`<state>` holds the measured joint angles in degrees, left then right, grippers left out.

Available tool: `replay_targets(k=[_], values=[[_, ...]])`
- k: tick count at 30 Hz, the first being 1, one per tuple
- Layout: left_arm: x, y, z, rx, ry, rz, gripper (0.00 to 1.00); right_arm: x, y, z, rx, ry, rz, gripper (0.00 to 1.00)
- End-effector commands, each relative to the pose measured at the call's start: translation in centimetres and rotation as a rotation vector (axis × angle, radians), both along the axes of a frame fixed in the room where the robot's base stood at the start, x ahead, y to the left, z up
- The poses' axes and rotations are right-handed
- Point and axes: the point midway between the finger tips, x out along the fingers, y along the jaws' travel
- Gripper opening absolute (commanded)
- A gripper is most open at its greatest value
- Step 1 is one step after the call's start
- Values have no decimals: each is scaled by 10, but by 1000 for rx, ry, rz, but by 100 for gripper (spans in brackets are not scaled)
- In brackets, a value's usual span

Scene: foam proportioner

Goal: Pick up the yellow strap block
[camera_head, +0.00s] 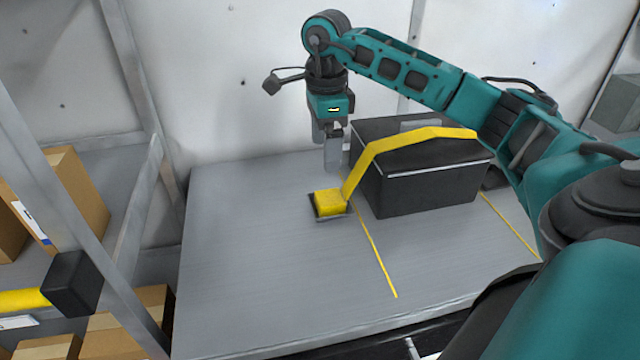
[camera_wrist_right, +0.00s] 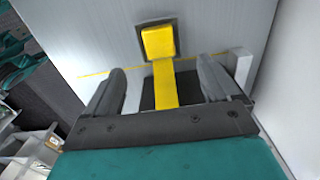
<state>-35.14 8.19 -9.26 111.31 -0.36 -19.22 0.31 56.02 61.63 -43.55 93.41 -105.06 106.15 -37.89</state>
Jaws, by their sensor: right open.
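The yellow strap block (camera_head: 329,202) sits on a small dark square plate on the grey table, at the end of a yellow strap (camera_head: 415,140) that runs over a black case (camera_head: 425,180). In the right wrist view the block (camera_wrist_right: 158,42) lies just beyond the fingertips, with the strap passing between the fingers. My right gripper (camera_head: 327,160) is open and empty, pointing down behind the block and left of the case, apart from the block. Its two grey fingers show in the right wrist view (camera_wrist_right: 160,78). My left gripper is not in view.
The grey table top (camera_head: 250,270) is clear to the left and front of the block. Thin yellow lines mark the table. A wall stands close behind. A shelf rack with cardboard boxes (camera_head: 75,190) is at the left. My right arm spans above the case.

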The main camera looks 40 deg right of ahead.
Motion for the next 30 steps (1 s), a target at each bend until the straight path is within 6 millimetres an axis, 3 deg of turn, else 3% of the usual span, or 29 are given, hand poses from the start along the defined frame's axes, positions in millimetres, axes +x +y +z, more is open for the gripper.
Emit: replay_targets(k=[3,9,14,24,30], values=[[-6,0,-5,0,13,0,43,-1,0,-26,-1,6,0,89],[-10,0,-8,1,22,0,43,-1,0,-56,0,4,0,89],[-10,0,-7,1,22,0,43,0,1,-66,1,2,0,89],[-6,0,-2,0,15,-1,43,2,6,-111,1,2,1,89],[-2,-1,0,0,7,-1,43,3,6,-116,1,0,1,89]])
